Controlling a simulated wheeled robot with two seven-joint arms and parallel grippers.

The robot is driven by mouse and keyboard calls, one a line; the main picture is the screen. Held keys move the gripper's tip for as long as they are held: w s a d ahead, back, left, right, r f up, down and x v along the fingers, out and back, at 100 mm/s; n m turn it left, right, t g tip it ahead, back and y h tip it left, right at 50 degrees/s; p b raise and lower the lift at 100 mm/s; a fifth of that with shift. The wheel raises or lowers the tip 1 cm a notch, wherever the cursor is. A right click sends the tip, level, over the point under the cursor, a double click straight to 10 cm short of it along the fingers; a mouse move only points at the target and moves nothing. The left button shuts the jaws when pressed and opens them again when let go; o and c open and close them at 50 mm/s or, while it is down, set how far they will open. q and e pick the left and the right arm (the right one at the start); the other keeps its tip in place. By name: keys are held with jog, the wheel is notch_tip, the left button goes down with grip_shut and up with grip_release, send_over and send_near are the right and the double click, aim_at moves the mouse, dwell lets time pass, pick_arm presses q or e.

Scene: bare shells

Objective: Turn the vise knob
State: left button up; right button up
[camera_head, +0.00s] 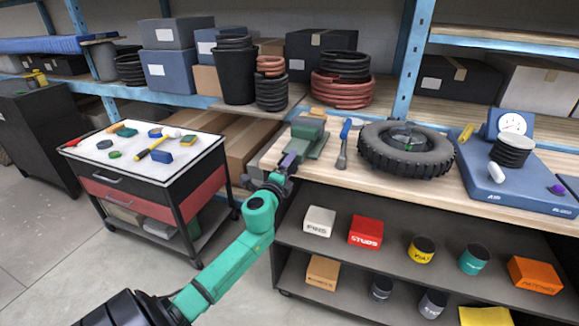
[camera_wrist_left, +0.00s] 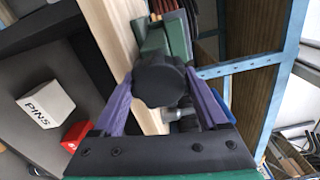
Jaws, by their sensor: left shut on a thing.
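The green vise (camera_head: 312,138) stands at the left end of the wooden workbench top, and its body also shows in the left wrist view (camera_wrist_left: 178,38). Its dark round knob (camera_wrist_left: 158,84) faces the wrist camera. My left gripper (camera_head: 288,162) reaches it at the bench's front left corner. In the left wrist view its two purple fingers (camera_wrist_left: 160,98) stand on either side of the knob, shut on it. In the head view the gripper hides most of the knob. My right gripper is not in view.
On the bench right of the vise are a blue-handled tool (camera_head: 344,143), a tire (camera_head: 405,150) and a blue scale (camera_head: 500,175). Shelves below hold a white PINS box (camera_head: 319,221) and a red STUDS box (camera_head: 366,232). A tool cart (camera_head: 150,185) stands left, with open floor before it.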

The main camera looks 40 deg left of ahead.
pick_arm(q)
jog(key=shift+f, duration=0.15)
jog(key=o, duration=1.3)
jog(key=b+v, duration=0.1)
jog(key=v, duration=1.3)
jog(key=shift+s+d+b, duration=0.2)
jog(key=shift+s+b, duration=0.15)
